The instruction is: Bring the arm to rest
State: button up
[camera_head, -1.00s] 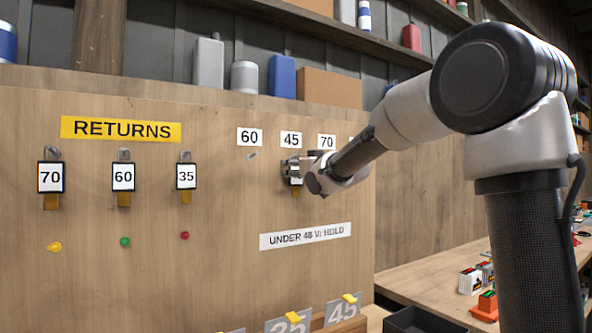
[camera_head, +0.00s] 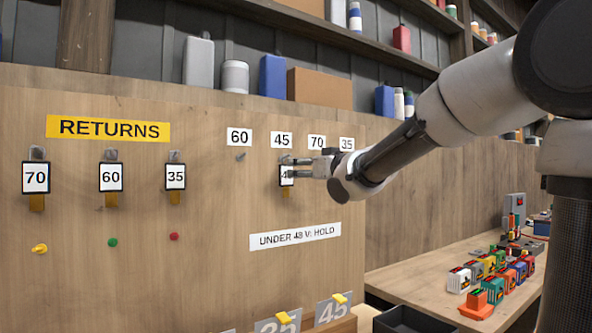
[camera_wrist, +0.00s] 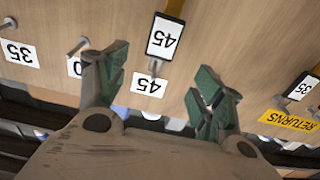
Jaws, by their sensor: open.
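My gripper (camera_head: 308,168) is open in front of the board, just right of the 45 tag (camera_head: 286,175). That tag hangs under the 45 label (camera_head: 282,139), partly hidden by a finger in the head view. In the wrist view my open gripper (camera_wrist: 160,88) has its two green-padded fingers apart, with nothing between them close up. The 45 tag (camera_wrist: 164,38) hangs on its peg beyond the fingertips and looks free of them. My arm reaches in from the right.
The RETURNS sign (camera_head: 108,128) stands over tags 70 (camera_head: 36,178), 60 (camera_head: 111,177) and 35 (camera_head: 176,177). A bench (camera_head: 420,287) at right carries several colored battery-like blocks (camera_head: 488,268). A dark tray (camera_head: 408,320) lies low in front. Shelves run above the board.

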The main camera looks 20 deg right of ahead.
jog(key=s+d+f+m+g+h, duration=0.1)
jog(key=s+d+f+g+h, duration=0.35)
jog(key=f, duration=0.55)
jog(key=s+d+f+m+g+h, duration=0.1)
jog(key=s+d+f+g, duration=0.2)
jog(key=s+d+f, duration=0.35)
jog(key=s+f+g, duration=0.2)
jog(key=s+f, duration=0.3)
jog(key=s, duration=0.7)
jog(key=s+d+f+m+g, duration=0.1)
jog(key=s+f+g, duration=0.2)
jog(key=s, duration=0.9)
notch_tip(320, 180, down, 2)
jog(key=shift+s+f+m, duration=0.25)
jog(key=shift+m, duration=0.05)
